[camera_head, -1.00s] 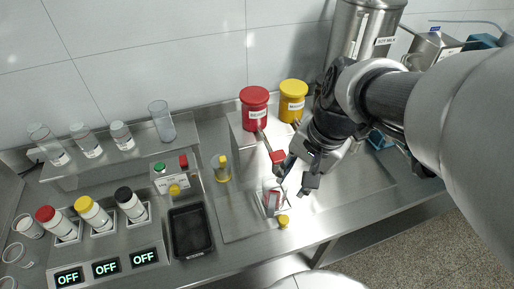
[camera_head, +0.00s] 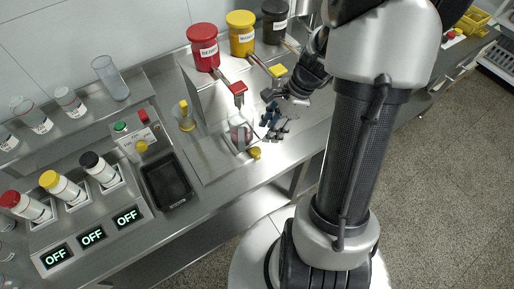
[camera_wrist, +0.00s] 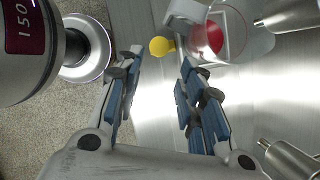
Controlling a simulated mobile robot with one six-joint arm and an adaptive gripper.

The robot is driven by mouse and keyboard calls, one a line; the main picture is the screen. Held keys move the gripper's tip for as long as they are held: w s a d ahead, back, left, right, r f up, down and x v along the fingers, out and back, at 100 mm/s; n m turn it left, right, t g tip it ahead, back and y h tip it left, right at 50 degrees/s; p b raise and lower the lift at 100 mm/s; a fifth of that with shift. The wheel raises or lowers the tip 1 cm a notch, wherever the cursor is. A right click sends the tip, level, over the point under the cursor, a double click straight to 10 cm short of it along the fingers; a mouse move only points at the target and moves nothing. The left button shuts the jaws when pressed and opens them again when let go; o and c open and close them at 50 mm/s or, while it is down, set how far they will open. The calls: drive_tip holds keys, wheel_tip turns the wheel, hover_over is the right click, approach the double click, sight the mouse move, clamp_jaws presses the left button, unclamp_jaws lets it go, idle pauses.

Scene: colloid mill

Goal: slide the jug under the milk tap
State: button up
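A clear jug (camera_head: 240,132) with red in it stands on the steel counter, below the red tap (camera_head: 239,89). In the wrist view, a clear vessel (camera_wrist: 232,42) with red at its bottom, seemingly this jug, lies beyond my right finger. My gripper (camera_head: 270,119) is close to the right of the jug in the head view. Its blue-padded fingers are apart with nothing between them; the gap shows in the wrist view (camera_wrist: 155,92). I cannot tell whether a finger touches the jug. I cannot make out the milk tap in the current views.
Red (camera_head: 203,47), yellow (camera_head: 241,33) and black (camera_head: 275,21) containers stand on the steel block behind. A yellow tap (camera_head: 278,70) is right of the red one. A yellow knob (camera_head: 255,153) is near the jug. A black tray (camera_head: 167,182) lies left.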

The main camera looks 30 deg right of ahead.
sight(256, 150)
drive_tip(key=b+x, duration=0.3)
drive_tip(key=x, duration=0.7)
drive_tip(key=shift+a+f+b, duration=0.1)
drive_tip(key=shift+f+b, duration=0.1)
drive_tip(key=shift+b, duration=0.1)
clamp_jaws()
